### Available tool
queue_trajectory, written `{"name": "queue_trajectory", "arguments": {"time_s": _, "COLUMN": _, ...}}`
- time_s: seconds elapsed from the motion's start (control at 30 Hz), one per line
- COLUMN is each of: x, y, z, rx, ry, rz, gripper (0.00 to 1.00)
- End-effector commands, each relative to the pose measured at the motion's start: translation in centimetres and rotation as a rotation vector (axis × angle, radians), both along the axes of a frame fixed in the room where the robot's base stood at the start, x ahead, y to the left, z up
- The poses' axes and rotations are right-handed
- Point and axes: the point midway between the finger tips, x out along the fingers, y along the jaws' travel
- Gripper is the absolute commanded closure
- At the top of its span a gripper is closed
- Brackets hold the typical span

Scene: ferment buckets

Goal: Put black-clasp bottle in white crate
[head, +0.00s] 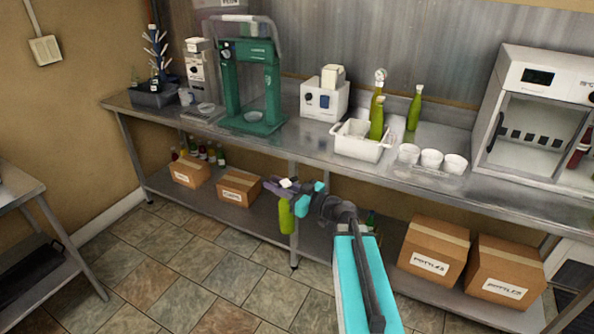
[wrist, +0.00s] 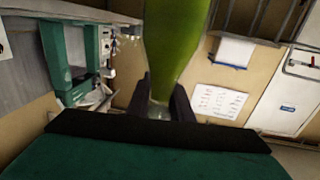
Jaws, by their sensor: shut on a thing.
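The white crate (head: 357,149) stands on the steel bench. A green bottle (head: 377,125) rises from it, and another green bottle shows just behind. A third green bottle (head: 414,108) stands upright on the bench right of the crate. My gripper (head: 287,194) is in front of the bench, below its top, shut on a green bottle (head: 287,218) that hangs beneath it. In the wrist view the held bottle (wrist: 176,45) is between the fingers (wrist: 161,104). The held bottle's clasp colour cannot be made out.
White bowls (head: 431,158) sit right of the crate, beside a white glass-fronted cabinet (head: 533,120). A white machine (head: 324,101) and a green press (head: 250,85) stand to the left. Cardboard boxes (head: 433,250) fill parts of the lower shelf. The bench's front edge (head: 300,153) lies above my gripper.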

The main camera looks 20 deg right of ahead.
Motion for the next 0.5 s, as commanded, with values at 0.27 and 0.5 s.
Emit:
{"name": "queue_trajectory", "arguments": {"time_s": 0.27, "x": -3.8, "y": 6.8, "z": -2.4, "rx": 0.008, "ry": 0.002, "rz": 0.247, "gripper": 1.0}}
{"name": "queue_trajectory", "arguments": {"time_s": 0.5, "x": -6.2, "y": 9.9, "z": -3.5, "rx": 0.014, "ry": 0.005, "rz": 0.374, "gripper": 1.0}}
